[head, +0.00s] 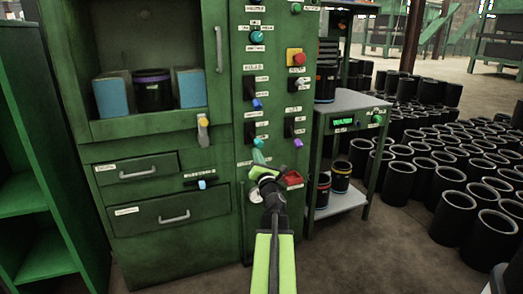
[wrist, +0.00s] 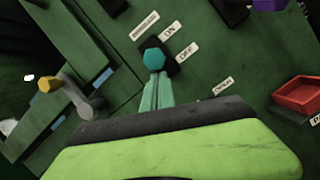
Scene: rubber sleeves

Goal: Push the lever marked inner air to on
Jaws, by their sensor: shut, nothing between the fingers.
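A lever with a teal knob (head: 258,142) stands on the green control panel. The wrist view shows this teal knob (wrist: 153,59) on a dark base, with ON and OFF labels beside it. The name label (wrist: 145,25) is too small to read, so I cannot tell whether it says inner air. My gripper (head: 258,156) is shut and empty, just below the knob. In the wrist view its fingertips (wrist: 154,78) are right at the knob's lower edge; I cannot tell whether they touch. The knob's stem is hidden.
A yellow-tipped handle (head: 203,128) sticks out at left. A grey stand (head: 338,101) is at right.

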